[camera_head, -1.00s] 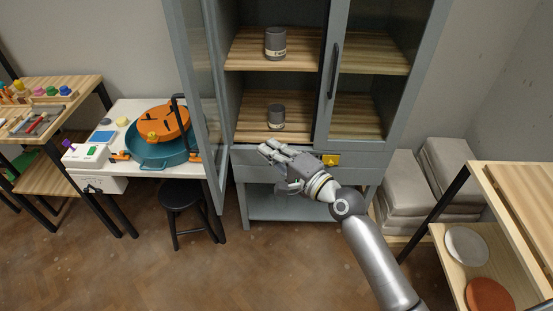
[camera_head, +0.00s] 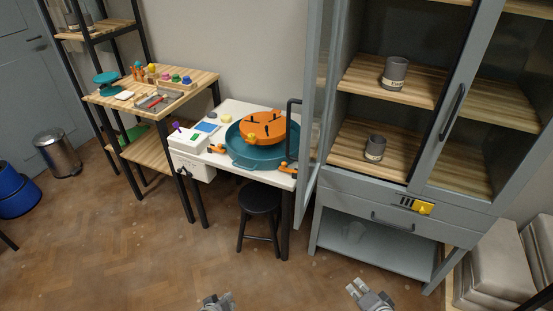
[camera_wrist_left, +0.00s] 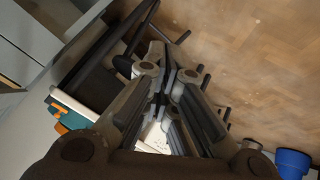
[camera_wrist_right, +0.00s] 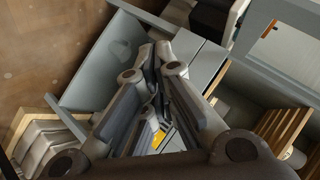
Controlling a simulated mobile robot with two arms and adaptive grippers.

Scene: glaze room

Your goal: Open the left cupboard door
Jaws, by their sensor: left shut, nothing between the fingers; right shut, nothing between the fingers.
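The grey cupboard's left door (camera_head: 312,110) stands swung open in the head view, seen nearly edge-on at the left of the cupboard (camera_head: 366,190). A dark door handle (camera_head: 290,130) shows on its left side. The right door (camera_head: 470,110) is closed, with a dark vertical handle. My left gripper (camera_head: 217,300) is shut and empty at the bottom edge of the head view, apart from the cupboard. My right gripper (camera_head: 371,296) is shut and empty, low in front of the cupboard. Both grippers also show shut in their wrist views.
A white table (camera_head: 232,113) with an orange and teal wheel stands left of the door. A black stool (camera_head: 260,200) stands before it. The floor in front is clear.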

